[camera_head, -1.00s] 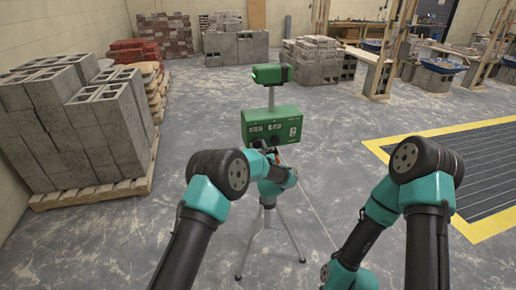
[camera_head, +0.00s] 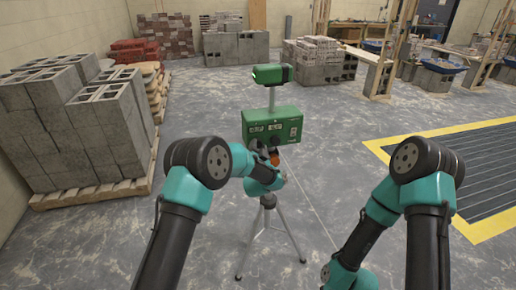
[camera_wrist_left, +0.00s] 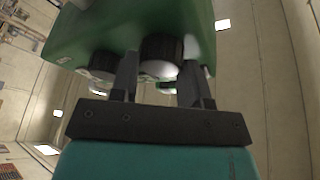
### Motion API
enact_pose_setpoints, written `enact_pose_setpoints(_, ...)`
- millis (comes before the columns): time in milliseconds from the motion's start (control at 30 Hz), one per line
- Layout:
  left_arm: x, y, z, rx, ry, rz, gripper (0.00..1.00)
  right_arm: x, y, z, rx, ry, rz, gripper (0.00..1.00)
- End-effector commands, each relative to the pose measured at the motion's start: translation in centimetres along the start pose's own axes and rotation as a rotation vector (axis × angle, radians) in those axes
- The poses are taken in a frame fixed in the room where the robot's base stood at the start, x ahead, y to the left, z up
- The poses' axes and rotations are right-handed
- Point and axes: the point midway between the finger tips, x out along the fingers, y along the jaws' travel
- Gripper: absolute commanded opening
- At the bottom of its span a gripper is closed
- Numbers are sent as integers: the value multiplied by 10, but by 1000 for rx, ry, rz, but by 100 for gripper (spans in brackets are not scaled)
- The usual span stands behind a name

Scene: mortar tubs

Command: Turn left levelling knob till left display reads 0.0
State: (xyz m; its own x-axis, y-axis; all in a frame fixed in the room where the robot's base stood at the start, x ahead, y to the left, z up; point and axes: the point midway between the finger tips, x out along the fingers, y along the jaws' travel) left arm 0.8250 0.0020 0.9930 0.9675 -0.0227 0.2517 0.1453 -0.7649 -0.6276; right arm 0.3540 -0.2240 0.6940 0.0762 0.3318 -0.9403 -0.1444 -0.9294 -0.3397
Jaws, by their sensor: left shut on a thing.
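A green levelling box (camera_head: 272,127) stands on a tripod, with two small displays side by side on its face: the left display (camera_head: 257,128) and the right display (camera_head: 275,127). Their digits are too small to read. In the left wrist view the box's green body (camera_wrist_left: 125,22) fills the top. My left gripper (camera_wrist_left: 160,85) has one finger on each side of a dark round knob (camera_wrist_left: 160,50) and is shut on it. Another dark knob (camera_wrist_left: 103,62) is to the left, outside the fingers. I cannot tell surely which knob is held. My right gripper is out of view.
A green head unit (camera_head: 270,73) tops a post above the box. The tripod legs (camera_head: 288,235) spread below. Grey blocks on a pallet (camera_head: 85,190) stand at left. A yellow-edged dark grating (camera_head: 480,165) lies at right. The floor around the tripod is clear.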

Motion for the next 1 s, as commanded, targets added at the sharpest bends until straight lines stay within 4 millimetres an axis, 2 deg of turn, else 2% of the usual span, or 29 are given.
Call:
enact_pose_setpoints(533,0,-1,-2,436,-26,174,19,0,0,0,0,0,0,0)
enact_pose_setpoints(1000,0,0,-2,559,-34,223,19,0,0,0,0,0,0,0)
